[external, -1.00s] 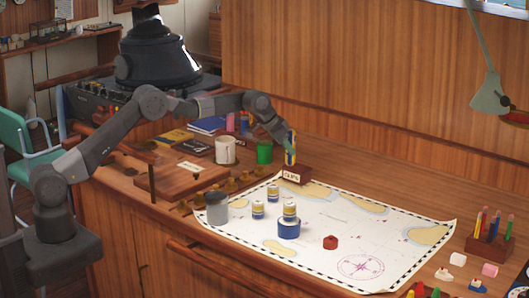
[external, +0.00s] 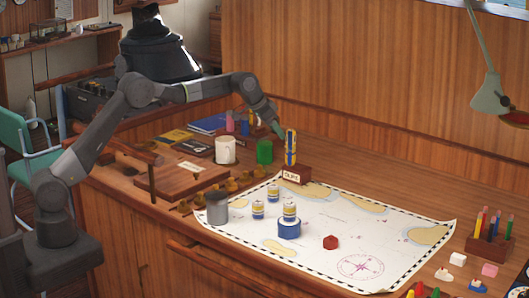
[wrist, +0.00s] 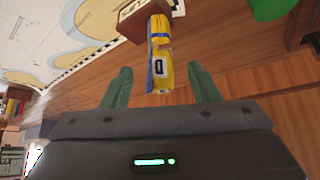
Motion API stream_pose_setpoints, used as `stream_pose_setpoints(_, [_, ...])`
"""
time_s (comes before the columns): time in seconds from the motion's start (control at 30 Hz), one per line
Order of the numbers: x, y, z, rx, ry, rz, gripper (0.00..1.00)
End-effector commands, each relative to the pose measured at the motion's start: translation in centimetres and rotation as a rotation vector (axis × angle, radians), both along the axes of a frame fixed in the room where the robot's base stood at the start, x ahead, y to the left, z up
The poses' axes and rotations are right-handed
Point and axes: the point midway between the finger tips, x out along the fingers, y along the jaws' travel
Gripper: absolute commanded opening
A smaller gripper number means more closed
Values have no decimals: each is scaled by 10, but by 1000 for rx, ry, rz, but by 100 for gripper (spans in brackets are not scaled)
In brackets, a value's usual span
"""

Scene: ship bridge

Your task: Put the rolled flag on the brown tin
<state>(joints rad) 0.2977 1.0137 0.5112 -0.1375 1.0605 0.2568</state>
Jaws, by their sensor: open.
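The rolled flag (external: 290,147), yellow and blue, stands upright on the brown tin (external: 291,174), a low box with a white label, at the back edge of the chart. In the wrist view the rolled flag (wrist: 160,62) points its free end towards my gripper, and the brown tin (wrist: 138,20) is beyond it at the top. My gripper (wrist: 159,82) is open, with a green finger on each side of the flag's end and gaps between. In the external view my gripper (external: 281,131) is just left of the flag's top.
A green tin (external: 264,152) and a white mug (external: 225,150) stand left of the flag. The desk right of the tin is clear.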

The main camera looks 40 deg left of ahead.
Motion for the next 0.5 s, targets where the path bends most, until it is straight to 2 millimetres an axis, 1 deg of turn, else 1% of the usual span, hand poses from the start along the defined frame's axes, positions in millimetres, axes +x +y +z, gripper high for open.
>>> stream_pose_setpoints(0.1, [-9, 5, 16, 0, -1, 0, 55])
stream_pose_setpoints(0.2, [-15, 8, 26, 0, -1, 0, 55])
stream_pose_setpoints(0.33, [-19, 11, 32, 0, 1, 0, 55])
stream_pose_setpoints(0.5, [-19, 11, 34, 0, 2, -1, 55])
